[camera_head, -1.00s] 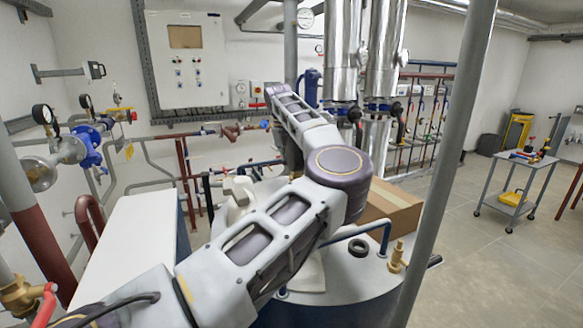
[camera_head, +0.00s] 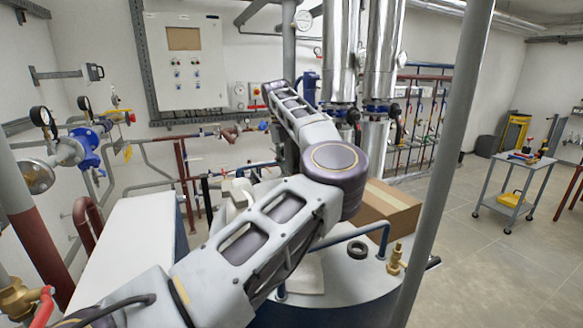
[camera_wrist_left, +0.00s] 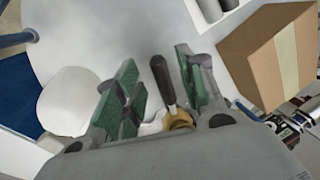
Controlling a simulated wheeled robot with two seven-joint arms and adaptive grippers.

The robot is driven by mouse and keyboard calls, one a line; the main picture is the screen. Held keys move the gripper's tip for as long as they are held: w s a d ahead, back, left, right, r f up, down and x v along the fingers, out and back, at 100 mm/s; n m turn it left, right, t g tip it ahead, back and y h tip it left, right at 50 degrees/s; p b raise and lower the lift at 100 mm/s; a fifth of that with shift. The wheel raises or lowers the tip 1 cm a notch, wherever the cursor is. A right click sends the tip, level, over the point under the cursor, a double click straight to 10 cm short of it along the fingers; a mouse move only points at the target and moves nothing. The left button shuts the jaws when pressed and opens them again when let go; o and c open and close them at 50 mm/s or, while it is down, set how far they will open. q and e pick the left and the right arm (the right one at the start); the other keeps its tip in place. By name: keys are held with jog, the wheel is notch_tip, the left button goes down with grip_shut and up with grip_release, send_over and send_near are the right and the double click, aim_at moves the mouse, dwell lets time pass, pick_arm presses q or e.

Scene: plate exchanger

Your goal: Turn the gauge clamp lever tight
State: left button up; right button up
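In the left wrist view, a small lever with a dark handle (camera_wrist_left: 162,82) and a brass-coloured base (camera_wrist_left: 178,119) stands between my left gripper's fingers. I take it for the gauge clamp lever. My left gripper (camera_wrist_left: 156,62) is open, with green-padded fingers on both sides of the lever. The handle is nearer the right-hand finger, with a visible gap to the left-hand one. I cannot tell whether a pad touches it. In the head view my left arm covers the area over the tank, and neither the lever nor the left fingertips can be made out. My right gripper does not show.
A cardboard box (camera_head: 390,207) sits on the round tank; it also shows in the wrist view (camera_wrist_left: 262,60). A blue bent pipe (camera_head: 350,236) and brass valve (camera_head: 396,260) stand nearby. A grey pole (camera_head: 440,165) rises to the right. Open floor lies near the cart (camera_head: 515,168).

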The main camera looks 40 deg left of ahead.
pick_arm(q)
notch_tip(320, 180, up, 10)
jog(key=s+a, duration=0.1)
jog(key=shift+s+a, duration=0.2)
dwell(0.4)
